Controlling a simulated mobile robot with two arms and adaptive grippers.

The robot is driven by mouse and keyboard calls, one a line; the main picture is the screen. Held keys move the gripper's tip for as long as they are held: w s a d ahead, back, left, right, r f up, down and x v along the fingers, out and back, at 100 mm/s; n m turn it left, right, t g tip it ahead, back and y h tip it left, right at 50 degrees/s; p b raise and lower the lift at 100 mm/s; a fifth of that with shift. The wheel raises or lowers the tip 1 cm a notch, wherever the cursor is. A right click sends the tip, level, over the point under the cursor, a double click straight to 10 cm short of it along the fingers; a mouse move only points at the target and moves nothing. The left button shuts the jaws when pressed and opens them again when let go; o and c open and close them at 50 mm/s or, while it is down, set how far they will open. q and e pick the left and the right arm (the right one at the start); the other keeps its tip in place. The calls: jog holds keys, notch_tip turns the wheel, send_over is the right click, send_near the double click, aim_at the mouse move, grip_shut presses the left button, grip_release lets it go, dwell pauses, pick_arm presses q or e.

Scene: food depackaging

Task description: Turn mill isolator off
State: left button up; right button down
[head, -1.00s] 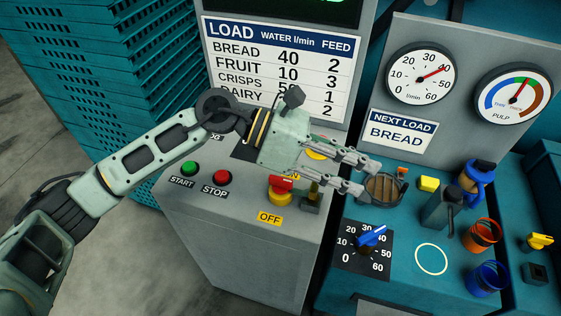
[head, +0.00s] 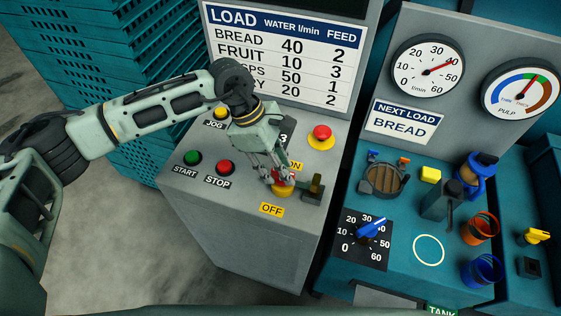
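The mill isolator (head: 283,190) is a red rotary handle on a yellow base, on the sloping grey panel. An ON label (head: 296,166) is above it and a yellow OFF label (head: 271,210) below it. My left gripper (head: 276,176) reaches down to the isolator, with its fingers at the red handle and partly hiding it. The handle's exact angle is hard to read. I cannot tell whether the fingers are closed on the handle or only beside it. My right gripper is not in view.
A small lever (head: 315,189) stands close right of the isolator. A red emergency button (head: 321,134) is above, and green START (head: 193,158) and red STOP (head: 225,167) buttons are left. A blue-handled dial (head: 371,227) and cups are on the teal bench.

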pick_arm(q)
jog(key=shift+d+f, duration=0.1)
jog(key=shift+f, duration=0.15)
jog(key=shift+c, duration=0.2)
grip_shut()
dwell(0.3)
